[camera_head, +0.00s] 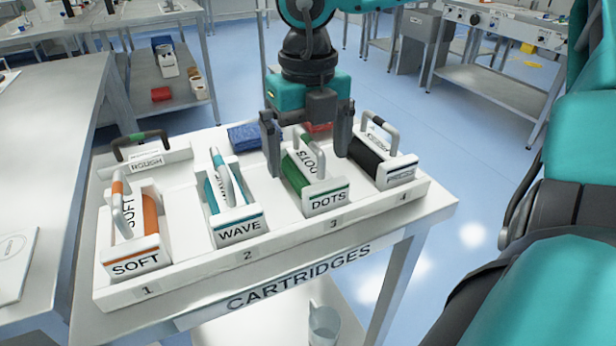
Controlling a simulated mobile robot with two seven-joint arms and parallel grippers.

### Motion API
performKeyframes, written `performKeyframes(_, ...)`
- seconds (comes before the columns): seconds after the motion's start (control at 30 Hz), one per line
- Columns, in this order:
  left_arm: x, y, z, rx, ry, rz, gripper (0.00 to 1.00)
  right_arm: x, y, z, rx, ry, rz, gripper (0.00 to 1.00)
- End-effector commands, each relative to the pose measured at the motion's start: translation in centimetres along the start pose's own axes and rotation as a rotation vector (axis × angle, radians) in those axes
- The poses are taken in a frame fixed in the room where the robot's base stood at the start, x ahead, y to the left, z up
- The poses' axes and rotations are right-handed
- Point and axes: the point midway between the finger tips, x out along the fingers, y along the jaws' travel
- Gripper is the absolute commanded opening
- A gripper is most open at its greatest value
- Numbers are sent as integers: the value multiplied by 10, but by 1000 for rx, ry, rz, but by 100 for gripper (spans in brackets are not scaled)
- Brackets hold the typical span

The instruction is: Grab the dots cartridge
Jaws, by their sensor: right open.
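The dots cartridge (326,200) is white with a green roller and a white-and-green handle. It stands in slot 3 of the white cartridge tray (185,264), labelled DOTS. My right gripper (306,150) hangs over it from above and behind, its two dark fingers apart, one on each side of the cartridge's handle area. The fingers are open, and I cannot tell whether they touch the cartridge. My left gripper is not in view.
Soft (136,262), wave (240,230) and black-roller (395,170) cartridges stand in slots 1, 2 and 4. A rough cartridge (146,163), a blue block (243,137) and a red block (318,127) lie behind. A table (40,150) is at left.

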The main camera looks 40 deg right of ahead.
Motion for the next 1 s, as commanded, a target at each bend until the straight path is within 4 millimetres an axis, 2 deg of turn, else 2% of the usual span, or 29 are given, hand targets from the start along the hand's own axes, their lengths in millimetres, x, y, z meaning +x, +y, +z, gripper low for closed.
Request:
performKeyframes(0.03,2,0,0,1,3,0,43,9,0,0,1,4,1,100)
performKeyframes(0.13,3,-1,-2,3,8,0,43,20,0,0,2,3,1,100)
performKeyframes(0.43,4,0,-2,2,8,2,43,24,0,0,2,-2,2,100)
performKeyframes(1.0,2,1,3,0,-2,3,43,23,0,0,2,-2,2,45)
